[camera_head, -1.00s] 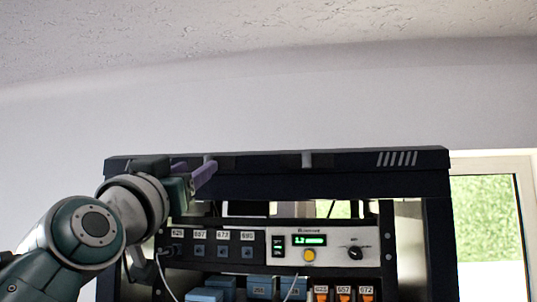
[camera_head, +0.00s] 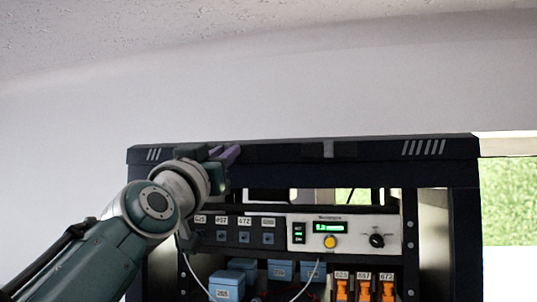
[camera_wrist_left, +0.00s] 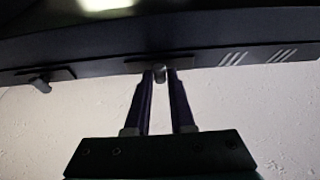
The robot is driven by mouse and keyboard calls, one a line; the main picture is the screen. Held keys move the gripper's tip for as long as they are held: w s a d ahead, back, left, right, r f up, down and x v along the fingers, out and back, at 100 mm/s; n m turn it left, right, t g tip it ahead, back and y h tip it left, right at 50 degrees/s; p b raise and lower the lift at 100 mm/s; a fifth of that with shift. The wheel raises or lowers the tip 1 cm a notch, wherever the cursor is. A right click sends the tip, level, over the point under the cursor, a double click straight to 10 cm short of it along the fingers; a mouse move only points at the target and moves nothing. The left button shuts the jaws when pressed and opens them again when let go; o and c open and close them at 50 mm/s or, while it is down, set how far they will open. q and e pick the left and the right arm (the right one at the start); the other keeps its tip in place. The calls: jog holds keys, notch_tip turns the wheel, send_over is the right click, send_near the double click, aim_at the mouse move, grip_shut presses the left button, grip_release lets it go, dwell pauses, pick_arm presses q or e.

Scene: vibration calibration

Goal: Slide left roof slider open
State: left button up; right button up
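The dark roof (camera_head: 380,150) of the equipment rack runs across the head view. The left roof slider's small grey knob (camera_wrist_left: 160,73) shows in the left wrist view on a dark plate under the roof edge. My left gripper (camera_head: 229,156) is at the left part of the roof front. In the left wrist view its purple fingers (camera_wrist_left: 160,78) stand on either side of the knob, with a gap about as wide as the knob. In the head view the fingers hide the knob. The right slider's knob (camera_head: 328,149) stands free. My right gripper is not in view.
Below the roof are a control panel (camera_head: 344,232) with a green display and yellow button, a row of numbered sockets (camera_head: 233,231), blue boxes (camera_head: 227,284) and orange parts (camera_head: 364,290). A window (camera_head: 508,190) is at the right. The space above the roof is clear.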

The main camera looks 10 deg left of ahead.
pick_arm(q)
grip_shut()
dwell(0.9)
